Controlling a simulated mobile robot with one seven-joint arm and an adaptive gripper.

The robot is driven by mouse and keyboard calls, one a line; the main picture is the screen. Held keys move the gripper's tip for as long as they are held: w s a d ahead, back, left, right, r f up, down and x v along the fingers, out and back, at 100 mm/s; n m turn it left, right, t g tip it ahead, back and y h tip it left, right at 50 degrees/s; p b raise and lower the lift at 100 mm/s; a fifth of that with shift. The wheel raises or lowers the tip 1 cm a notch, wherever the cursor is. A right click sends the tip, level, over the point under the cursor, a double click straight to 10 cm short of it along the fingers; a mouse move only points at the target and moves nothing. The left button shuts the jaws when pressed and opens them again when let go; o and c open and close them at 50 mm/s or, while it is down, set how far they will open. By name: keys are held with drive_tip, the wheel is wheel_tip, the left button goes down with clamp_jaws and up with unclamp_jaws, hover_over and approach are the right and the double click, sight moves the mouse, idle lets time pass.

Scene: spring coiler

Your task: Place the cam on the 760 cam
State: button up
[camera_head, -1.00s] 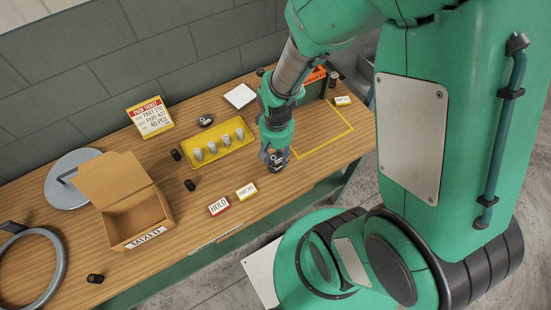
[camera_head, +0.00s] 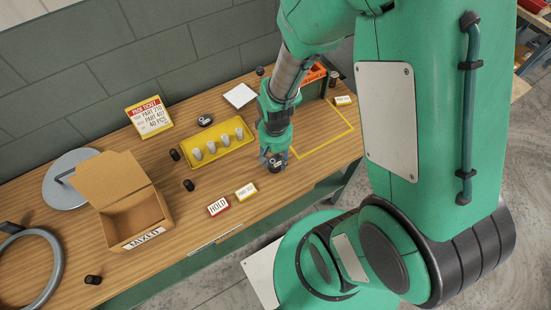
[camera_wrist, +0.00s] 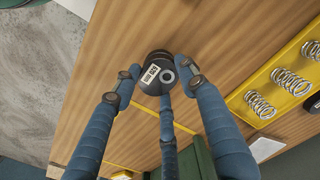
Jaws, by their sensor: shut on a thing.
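My gripper (camera_head: 272,160) is low over the bench, right of the yellow tray. In the wrist view my gripper (camera_wrist: 155,80) has its blue fingers around a dark round cam (camera_wrist: 154,86) with a white label and a grey-rimmed hole. The label is too small to read. A black rounded edge (camera_wrist: 158,54) shows just behind this cam; I cannot tell whether it is a second cam under it. Another dark cam (camera_head: 205,120) lies on the bench behind the yellow tray, with a light marking. I cannot tell which cam is the 760 cam.
The yellow tray (camera_head: 240,147) holds several springs. A yellow outlined area (camera_head: 325,133) at right is bare. HOLD (camera_head: 218,206) and PART (camera_head: 246,192) cards lie in front. An open MIXED box (camera_head: 140,240), small black cylinders and a grey ring (camera_head: 55,283) are at left.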

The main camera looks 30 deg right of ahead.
sight(275, 161)
drive_tip(key=shift+f, duration=0.15)
drive_tip(key=o, duration=1.4)
drive_tip(key=shift+o, duration=0.2)
wheel_tip(275, 161, up, 12)
drive_tip(key=p, duration=0.2)
drive_tip(key=shift+r+p, duration=0.2)
drive_tip(key=shift+p, duration=0.1)
